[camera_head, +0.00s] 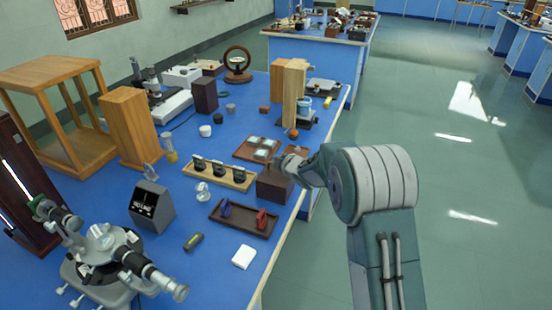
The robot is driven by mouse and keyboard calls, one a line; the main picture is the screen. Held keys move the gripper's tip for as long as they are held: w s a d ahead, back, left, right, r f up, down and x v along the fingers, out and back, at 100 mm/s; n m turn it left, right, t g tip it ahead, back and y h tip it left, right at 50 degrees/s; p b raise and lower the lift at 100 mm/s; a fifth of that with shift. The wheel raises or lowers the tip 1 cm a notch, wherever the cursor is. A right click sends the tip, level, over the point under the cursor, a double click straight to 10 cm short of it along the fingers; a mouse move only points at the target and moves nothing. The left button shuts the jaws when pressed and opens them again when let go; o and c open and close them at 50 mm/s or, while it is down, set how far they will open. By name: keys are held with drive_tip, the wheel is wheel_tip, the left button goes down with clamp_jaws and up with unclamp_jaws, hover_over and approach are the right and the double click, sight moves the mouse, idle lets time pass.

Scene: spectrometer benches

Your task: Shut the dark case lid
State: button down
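A dark brown, box-like piece (272,188) stands near the right edge of the blue bench. It may be the dark case or its raised lid; I cannot tell which, and no hinge shows clearly. My gripper (291,164) is at the upper right of this piece, seen small and dark at the end of my grey arm. It overlaps the piece's top edge in the picture; whether they touch is unclear. The fingers are too small and partly hidden to show whether they are open or shut.
A dark tray (222,221) with blue and red items lies in front, and a wooden rack (238,184) with dark pieces to the left. A brown tray (245,151) with pale squares lies behind. A white block (243,257) sits near the bench edge.

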drive_tip(key=shift+w+d+f, duration=0.2)
drive_tip(key=shift+w+f, duration=0.15)
drive_tip(key=shift+w, duration=0.15)
drive_tip(key=shift+w+d+f, duration=0.15)
drive_tip(key=shift+w+f, duration=0.2)
drive_tip(key=shift+w, duration=0.1)
drive_tip(key=shift+f, duration=0.1)
